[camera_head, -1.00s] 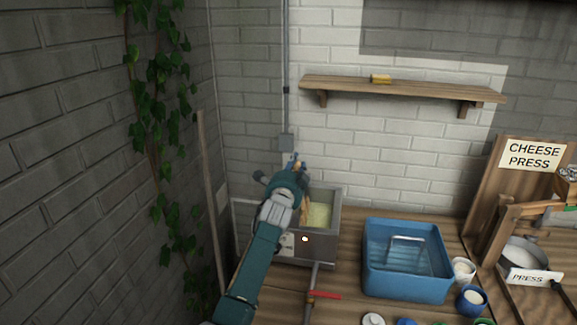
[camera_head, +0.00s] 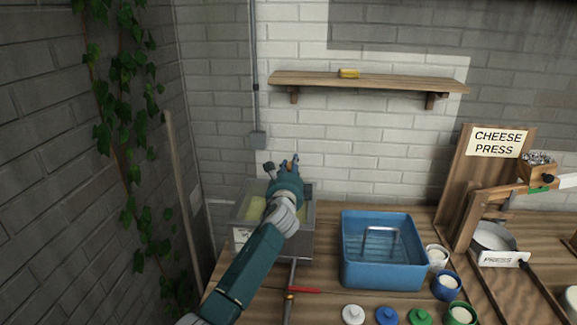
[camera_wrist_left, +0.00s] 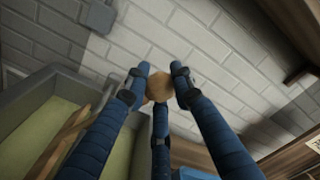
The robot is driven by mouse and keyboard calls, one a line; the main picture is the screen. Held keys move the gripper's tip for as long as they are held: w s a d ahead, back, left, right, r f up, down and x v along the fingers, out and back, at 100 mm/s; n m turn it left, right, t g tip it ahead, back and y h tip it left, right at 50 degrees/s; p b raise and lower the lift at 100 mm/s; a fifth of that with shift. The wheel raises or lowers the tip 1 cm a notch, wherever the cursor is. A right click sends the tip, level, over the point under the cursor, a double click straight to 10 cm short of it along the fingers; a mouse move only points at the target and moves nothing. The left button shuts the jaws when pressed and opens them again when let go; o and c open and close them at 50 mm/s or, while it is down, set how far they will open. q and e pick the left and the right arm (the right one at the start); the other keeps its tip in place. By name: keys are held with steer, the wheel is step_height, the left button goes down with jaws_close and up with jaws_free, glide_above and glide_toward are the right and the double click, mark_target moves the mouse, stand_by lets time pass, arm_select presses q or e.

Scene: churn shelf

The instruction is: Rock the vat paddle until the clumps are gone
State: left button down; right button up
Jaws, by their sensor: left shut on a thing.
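My left gripper (camera_head: 286,168) is above the metal vat (camera_head: 245,214) at the back left of the table. In the left wrist view its blue fingers (camera_wrist_left: 160,88) are closed around the rounded wooden end of the paddle (camera_wrist_left: 158,86). The paddle's shaft runs down toward the vat and is mostly hidden by the fingers. Yellowish contents (camera_head: 256,208) show in the left part of the vat; the wrist view shows a pale green-yellow surface (camera_wrist_left: 40,135). My arm hides the vat's middle, and I cannot make out clumps. My right gripper is not in view.
A blue tub (camera_head: 350,255) with a wire rack stands right of the vat. Small cups (camera_head: 447,288) and round lids (camera_head: 353,314) sit nearby. The cheese press (camera_head: 470,205) is at the right. A red-handled valve (camera_head: 304,290) is before the vat. A shelf (camera_head: 400,83) hangs above.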

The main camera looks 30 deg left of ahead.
arm_select(q)
steer(key=shift+f, duration=0.3)
steer(key=c, duration=1.6)
jaws_free()
steer(key=shift+c, duration=0.2)
steer(key=shift+o, duration=1.2)
steer(key=shift+r, duration=0.15)
steer(key=shift+s, duration=0.15)
steer(key=v, duration=1.1)
steer(key=shift+s+d, duration=0.25)
steer(key=shift+s, duration=0.1)
